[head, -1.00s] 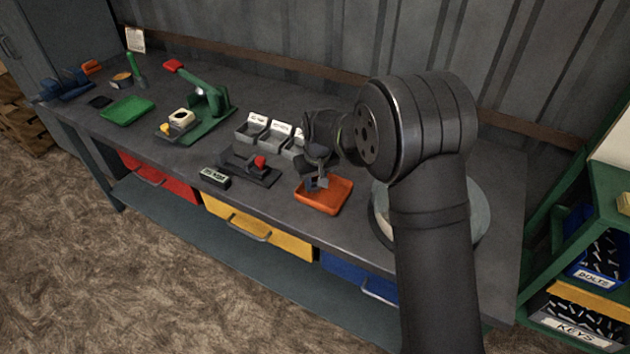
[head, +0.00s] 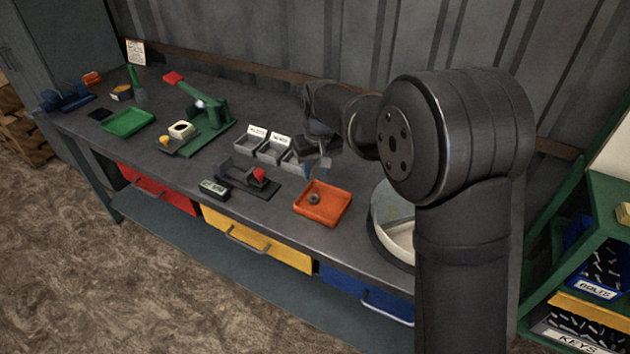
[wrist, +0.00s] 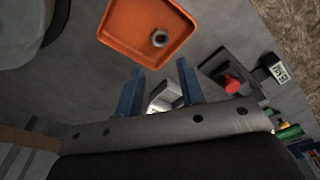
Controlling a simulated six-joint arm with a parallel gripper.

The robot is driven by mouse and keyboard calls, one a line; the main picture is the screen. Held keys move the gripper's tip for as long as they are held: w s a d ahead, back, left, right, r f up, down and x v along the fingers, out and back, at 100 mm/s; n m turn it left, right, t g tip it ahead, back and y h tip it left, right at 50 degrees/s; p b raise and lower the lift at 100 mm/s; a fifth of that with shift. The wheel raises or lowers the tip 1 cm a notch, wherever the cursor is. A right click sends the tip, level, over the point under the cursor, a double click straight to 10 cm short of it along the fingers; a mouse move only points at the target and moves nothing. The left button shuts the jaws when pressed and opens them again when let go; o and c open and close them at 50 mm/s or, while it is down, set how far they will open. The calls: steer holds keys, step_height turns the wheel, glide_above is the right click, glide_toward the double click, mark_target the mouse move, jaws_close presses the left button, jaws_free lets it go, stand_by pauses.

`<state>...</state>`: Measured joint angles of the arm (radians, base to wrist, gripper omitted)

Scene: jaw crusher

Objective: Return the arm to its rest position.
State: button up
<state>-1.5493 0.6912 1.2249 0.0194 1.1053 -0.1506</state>
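My gripper (wrist: 160,67) shows two blue fingers standing apart in the wrist view, with nothing held between them. A pale grey bin shape shows behind the gap. In the head view my gripper (head: 322,163) is raised over the bench, behind the orange tray (head: 336,213) and by the small grey bins; its fingers are blurred there. A small metal nut (head: 314,198) lies in the orange tray, and it also shows in the wrist view (wrist: 159,38), apart from the fingers. My arm hides part of the bench's right end.
Small labelled bins (head: 270,153) stand left of my gripper. A black fixture with a red knob (head: 259,174), a green press (head: 210,120) and a green tray (head: 128,122) stand further left. A round pale container (head: 391,210) is beside my arm. A green shelf (head: 575,240) stands right.

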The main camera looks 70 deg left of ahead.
steer(key=shift+d+r, duration=0.1)
steer(key=shift+r, duration=0.7)
steer(key=shift+f, duration=0.1)
steer(key=f, duration=0.4)
steer(key=a+f, duration=0.1)
steer(key=f, duration=0.6)
steer(key=shift+a+f, duration=0.25)
steer(key=shift+f, duration=0.1)
steer(key=shift+r, duration=1.7)
steer(key=shift+f, duration=0.1)
